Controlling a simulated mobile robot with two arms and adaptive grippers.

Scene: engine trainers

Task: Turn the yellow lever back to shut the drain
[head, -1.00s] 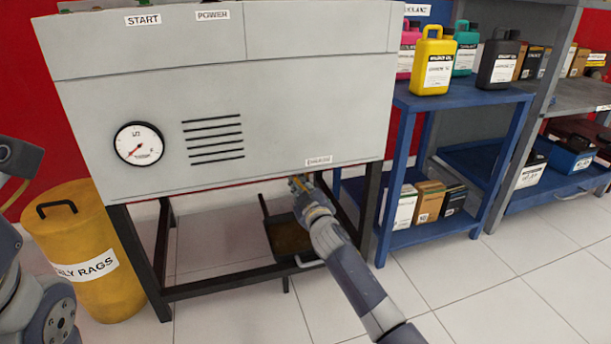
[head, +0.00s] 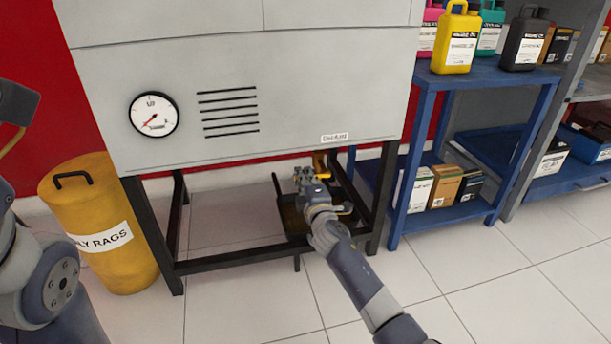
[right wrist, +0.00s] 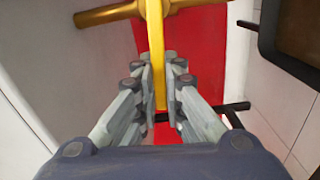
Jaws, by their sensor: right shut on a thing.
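The yellow lever (right wrist: 157,60) runs down from a brass-coloured pipe fitting (right wrist: 118,13) in the right wrist view. My right gripper (right wrist: 160,100) is shut on the lever, one finger on each side of it. In the head view the right gripper (head: 308,176) is under the grey engine trainer (head: 300,95), below its drain label (head: 334,138). The brass-yellow fitting (head: 320,162) shows just behind the gripper, and the gripper hides most of the lever. Part of my left arm shows at the left edge, but its gripper is out of view.
A dark drain pan (head: 290,217) stands below the trainer between its black legs (head: 150,235). A yellow rags bin (head: 100,225) stands to the left. A blue shelf (head: 480,90) with bottles and boxes is close on the right. The tiled floor in front is clear.

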